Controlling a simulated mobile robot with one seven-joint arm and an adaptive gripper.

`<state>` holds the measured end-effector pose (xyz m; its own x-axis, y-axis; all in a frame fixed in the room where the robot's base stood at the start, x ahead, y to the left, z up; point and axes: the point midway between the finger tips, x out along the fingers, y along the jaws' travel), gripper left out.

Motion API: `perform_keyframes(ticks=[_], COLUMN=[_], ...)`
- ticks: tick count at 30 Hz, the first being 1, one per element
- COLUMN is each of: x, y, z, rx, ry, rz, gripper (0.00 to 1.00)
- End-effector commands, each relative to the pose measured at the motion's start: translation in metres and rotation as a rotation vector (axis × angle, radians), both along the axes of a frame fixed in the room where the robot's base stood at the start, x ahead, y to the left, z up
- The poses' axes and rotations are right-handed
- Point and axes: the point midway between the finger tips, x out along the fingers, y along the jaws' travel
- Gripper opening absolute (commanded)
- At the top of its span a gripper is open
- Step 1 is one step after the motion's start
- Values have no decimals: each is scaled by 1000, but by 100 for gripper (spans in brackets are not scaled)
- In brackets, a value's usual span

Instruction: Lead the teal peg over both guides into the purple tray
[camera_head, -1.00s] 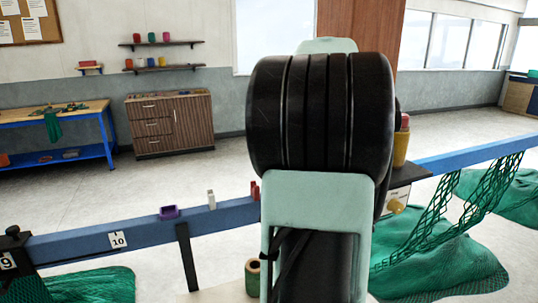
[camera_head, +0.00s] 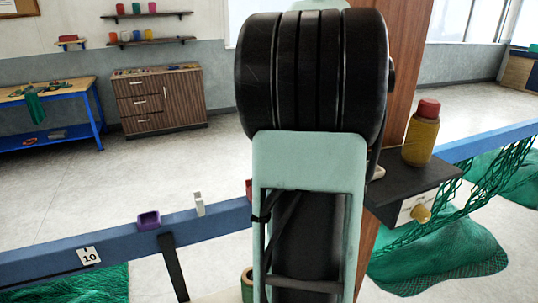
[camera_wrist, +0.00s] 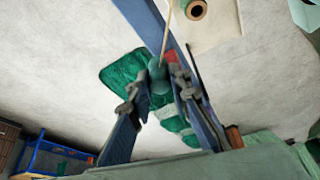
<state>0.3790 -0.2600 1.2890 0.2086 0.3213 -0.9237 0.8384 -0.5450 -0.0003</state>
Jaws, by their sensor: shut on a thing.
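The purple tray (camera_head: 148,221) sits on top of the blue beam in the head view, left of my arm. A white guide (camera_head: 199,205) stands on the beam to its right. A red guide (camera_head: 249,190) is farther right, mostly hidden behind my arm. In the wrist view my gripper (camera_wrist: 157,77) is shut on the teal peg (camera_wrist: 157,71), and a tan cord (camera_wrist: 168,28) runs from the peg toward the top. A red piece (camera_wrist: 172,57), apparently the red guide, shows close beside the peg; I cannot tell whether they touch. The head view hides my gripper.
The blue beam (camera_head: 110,247) runs across the picture. A dark shelf (camera_head: 412,188) with a red-capped yellow bottle (camera_head: 422,135) stands right of my arm. Green netting (camera_head: 440,255) hangs at the right. A spool (camera_wrist: 196,9) lies near the beam.

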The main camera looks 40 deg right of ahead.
Motion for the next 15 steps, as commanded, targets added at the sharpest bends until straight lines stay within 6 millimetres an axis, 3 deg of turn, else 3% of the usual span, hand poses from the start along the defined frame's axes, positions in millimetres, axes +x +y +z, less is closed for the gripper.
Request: perform_keyframes(ticks=[15], x=[12], y=[37], z=[-1], rx=[-1], ry=[-1], rz=[3], gripper=[4])
